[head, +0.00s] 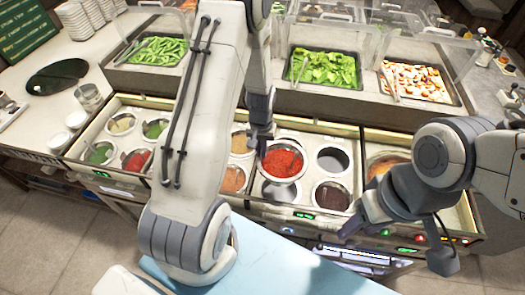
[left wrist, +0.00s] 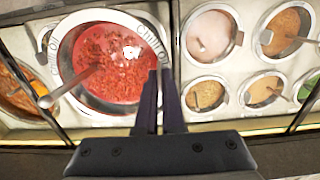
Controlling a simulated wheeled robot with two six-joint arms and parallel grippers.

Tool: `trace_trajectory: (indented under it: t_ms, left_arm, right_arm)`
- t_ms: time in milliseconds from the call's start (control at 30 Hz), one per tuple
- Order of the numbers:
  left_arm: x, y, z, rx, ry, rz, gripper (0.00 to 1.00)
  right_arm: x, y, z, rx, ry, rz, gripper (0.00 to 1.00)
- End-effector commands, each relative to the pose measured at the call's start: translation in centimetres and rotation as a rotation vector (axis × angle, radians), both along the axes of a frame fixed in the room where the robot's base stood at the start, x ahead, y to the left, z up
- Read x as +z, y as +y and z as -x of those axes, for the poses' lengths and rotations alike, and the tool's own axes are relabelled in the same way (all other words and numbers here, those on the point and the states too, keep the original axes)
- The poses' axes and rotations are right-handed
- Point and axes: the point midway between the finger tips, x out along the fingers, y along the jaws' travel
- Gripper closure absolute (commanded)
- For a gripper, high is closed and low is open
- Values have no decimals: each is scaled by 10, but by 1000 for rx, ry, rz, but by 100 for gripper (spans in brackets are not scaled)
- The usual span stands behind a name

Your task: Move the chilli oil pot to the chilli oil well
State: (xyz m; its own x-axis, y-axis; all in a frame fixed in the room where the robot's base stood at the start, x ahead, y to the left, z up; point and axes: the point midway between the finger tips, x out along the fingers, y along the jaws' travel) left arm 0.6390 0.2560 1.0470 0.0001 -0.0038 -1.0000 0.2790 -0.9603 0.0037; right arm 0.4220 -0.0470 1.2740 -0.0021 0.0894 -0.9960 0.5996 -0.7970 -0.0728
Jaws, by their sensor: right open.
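The chilli oil pot (head: 282,163) is a round silver-rimmed pot of red chilli, near the middle of the sauce counter in the head view. It fills the upper left of the left wrist view (left wrist: 108,62), with a spoon in it. My left gripper (head: 262,140) comes down on the pot's back-left rim; its fingers (left wrist: 160,98) are close together over the rim. The pot overlaps the wells under it and seems raised. "Chilli Oil" lettering shows on both sides of the pot in the wrist view. My right gripper (head: 405,238) is open and empty, at the counter's front right.
A wide orange pot (head: 385,163) sits further right, partly behind my right arm. Several sauce pots (head: 137,160) stand left. Food trays (head: 325,67) line the back.

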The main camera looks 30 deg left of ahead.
Motion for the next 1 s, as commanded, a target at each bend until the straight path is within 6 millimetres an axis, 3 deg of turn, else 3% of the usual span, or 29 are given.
trace_trajectory:
  t_ms: [267,1000]
  left_arm:
    - [-8,0,0,0,-1,0,100]
    - [-65,-2,-1,-3,-2,-1,100]
  right_arm:
    - [-7,0,0,1,0,0,50]
    - [-52,0,0,-3,0,0,50]
